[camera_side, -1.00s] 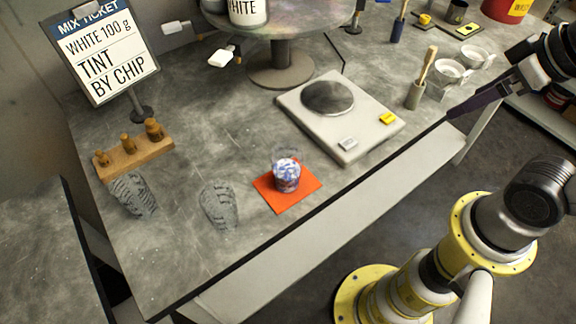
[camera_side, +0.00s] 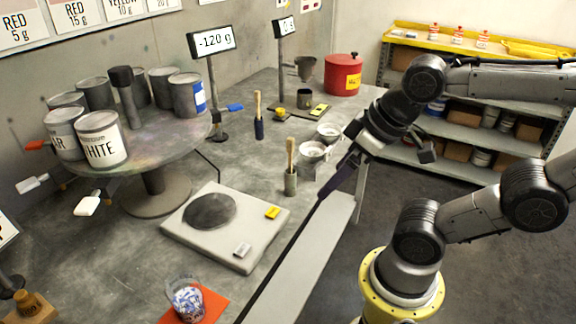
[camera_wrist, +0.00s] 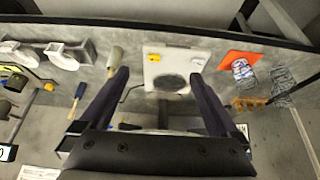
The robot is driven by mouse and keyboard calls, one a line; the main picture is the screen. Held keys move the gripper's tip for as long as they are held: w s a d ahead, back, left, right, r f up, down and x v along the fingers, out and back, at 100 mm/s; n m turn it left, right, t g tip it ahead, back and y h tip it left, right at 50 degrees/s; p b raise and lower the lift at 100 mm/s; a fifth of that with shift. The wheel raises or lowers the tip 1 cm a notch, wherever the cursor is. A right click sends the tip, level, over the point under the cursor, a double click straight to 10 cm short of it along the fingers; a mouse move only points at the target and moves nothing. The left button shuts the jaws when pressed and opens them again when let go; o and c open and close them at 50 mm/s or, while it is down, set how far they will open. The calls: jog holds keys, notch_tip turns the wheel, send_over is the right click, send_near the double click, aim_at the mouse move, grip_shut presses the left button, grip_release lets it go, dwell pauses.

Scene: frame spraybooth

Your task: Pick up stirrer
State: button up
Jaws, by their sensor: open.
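Two upright wooden-handled tools could be the stirrer; I cannot tell which. One light wooden stick (camera_side: 291,152) stands in a grey cylindrical cup (camera_side: 291,184) right of the scale. The other wooden handle (camera_side: 258,103) rises from a dark blue lower part (camera_side: 259,129) farther back. My gripper (camera_side: 322,195) is in the side view, its dark fingers pointing down-left, to the right of the grey cup and apart from it. In the wrist view my gripper (camera_wrist: 158,75) is open and empty. The grey cup (camera_wrist: 115,56) shows just outside its left finger, and the blue part (camera_wrist: 80,90) farther left.
A flat scale (camera_side: 190,240) with a dark round pan lies left of the grey cup. A round turntable (camera_side: 185,140) carries several cans. A clear cup (camera_side: 187,301) of blue-white chips sits on an orange mat (camera_side: 213,304).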

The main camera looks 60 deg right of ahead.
dwell(0.3)
jog(key=c, duration=0.7)
